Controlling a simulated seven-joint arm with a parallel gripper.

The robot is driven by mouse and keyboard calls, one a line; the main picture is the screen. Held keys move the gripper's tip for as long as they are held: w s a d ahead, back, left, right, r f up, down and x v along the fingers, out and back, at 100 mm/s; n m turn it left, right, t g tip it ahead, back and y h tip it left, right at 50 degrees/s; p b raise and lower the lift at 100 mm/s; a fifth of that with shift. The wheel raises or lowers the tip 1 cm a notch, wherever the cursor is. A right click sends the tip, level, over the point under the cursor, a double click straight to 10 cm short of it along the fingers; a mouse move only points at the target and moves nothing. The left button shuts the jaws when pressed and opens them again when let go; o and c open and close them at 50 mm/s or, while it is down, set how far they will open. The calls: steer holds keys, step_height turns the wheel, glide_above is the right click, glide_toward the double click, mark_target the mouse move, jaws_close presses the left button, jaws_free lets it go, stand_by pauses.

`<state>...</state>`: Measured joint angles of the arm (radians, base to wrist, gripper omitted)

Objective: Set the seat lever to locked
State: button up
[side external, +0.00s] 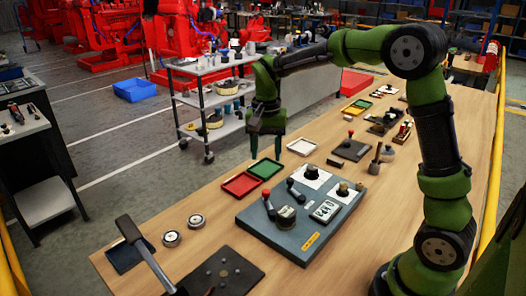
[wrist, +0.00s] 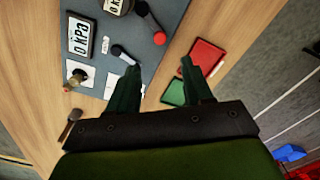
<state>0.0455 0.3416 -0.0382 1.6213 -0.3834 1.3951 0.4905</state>
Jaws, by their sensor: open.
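A grey-blue panel (side external: 262,228) lies on the wooden bench and carries the levers. One lever with a red knob (side external: 265,196) stands near its left edge; its red ball also shows in the wrist view (wrist: 159,38). My gripper (side external: 265,156) is open and empty, pointing down above the bench behind the panel, apart from both levers. It also shows in the wrist view (wrist: 158,68).
A red tray (side external: 241,185) and a green tray (side external: 265,169) lie just behind the panel, below my gripper. The panel also carries a black dial (side external: 312,172), a brass knob (side external: 343,189) and a kPa display (side external: 325,210).

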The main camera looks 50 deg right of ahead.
mark_target(266, 191)
step_height(266, 191, down, 12)
steer(key=shift+r, duration=0.2)
steer(key=shift+c, duration=0.3)
jaws_close()
